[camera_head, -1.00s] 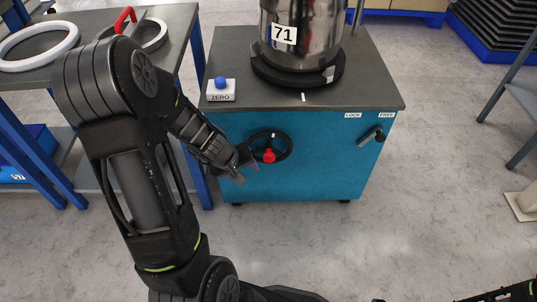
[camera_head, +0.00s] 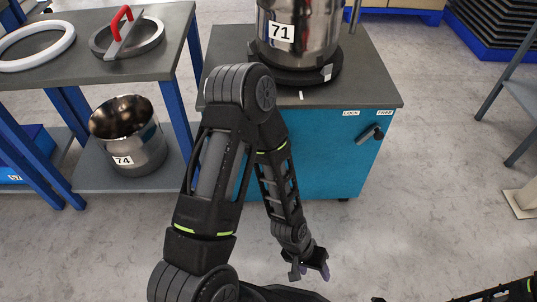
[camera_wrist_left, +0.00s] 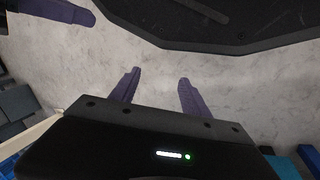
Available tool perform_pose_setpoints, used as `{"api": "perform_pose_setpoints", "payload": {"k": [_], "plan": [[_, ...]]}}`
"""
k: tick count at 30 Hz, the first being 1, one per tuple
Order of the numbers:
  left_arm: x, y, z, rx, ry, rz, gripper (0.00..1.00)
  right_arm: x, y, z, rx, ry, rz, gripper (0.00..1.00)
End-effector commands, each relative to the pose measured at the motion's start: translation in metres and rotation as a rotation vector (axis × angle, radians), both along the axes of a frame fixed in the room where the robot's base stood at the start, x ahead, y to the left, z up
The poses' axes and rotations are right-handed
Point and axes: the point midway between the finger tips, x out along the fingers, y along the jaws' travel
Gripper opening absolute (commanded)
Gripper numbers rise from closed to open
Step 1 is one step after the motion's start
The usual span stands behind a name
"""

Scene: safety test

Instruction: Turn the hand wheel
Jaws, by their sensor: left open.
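The hand wheel is hidden behind my left arm in the head view. The teal cabinet (camera_head: 335,160) that carried it on its front shows to the right of the arm. My left gripper (camera_head: 316,269) hangs low over the floor, in front of the cabinet and apart from it. It is open and empty; in the left wrist view its two purple fingers (camera_wrist_left: 156,90) stand apart over bare grey floor. A lever (camera_head: 370,133) sits on the cabinet front at the right, under the LOCK and FREE labels. My right gripper does not show clearly.
A steel vessel marked 71 (camera_head: 298,25) stands on the cabinet top. To the left, a table (camera_head: 150,67) holds white and dark rings, with a pot marked 74 (camera_head: 133,145) on its lower shelf.

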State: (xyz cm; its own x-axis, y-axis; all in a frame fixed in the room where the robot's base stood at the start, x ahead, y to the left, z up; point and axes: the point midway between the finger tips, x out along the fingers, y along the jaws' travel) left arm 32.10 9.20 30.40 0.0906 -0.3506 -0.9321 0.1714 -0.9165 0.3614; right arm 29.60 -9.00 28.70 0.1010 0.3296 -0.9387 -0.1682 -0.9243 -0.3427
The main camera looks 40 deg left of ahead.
Motion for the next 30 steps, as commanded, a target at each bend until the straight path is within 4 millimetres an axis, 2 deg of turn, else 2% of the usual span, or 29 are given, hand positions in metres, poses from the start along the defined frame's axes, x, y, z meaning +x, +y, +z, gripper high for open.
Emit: {"api": "perform_pose_setpoints", "payload": {"k": [7,11,14,16,18,21,24,30], "plan": [[0.050,0.028,0.031,0.047,0.015,0.010,0.55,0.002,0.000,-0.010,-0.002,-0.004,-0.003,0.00],[0.081,0.064,0.059,0.142,0.019,0.043,0.55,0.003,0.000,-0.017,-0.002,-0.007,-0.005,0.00],[0.109,0.108,0.093,0.268,0.008,0.112,0.55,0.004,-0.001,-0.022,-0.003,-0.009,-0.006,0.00],[0.130,0.149,0.127,0.383,-0.020,0.194,0.55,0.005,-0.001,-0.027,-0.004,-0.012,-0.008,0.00],[0.144,0.188,0.163,0.494,-0.053,0.293,0.55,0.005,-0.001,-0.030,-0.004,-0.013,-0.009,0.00],[0.154,0.228,0.202,0.601,-0.096,0.410,0.55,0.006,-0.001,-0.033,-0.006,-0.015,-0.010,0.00],[0.156,0.246,0.222,0.651,-0.117,0.471,0.55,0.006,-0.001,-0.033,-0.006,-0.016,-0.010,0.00],[0.156,0.250,0.226,0.662,-0.119,0.485,0.55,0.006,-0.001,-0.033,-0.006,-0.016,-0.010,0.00]]}}
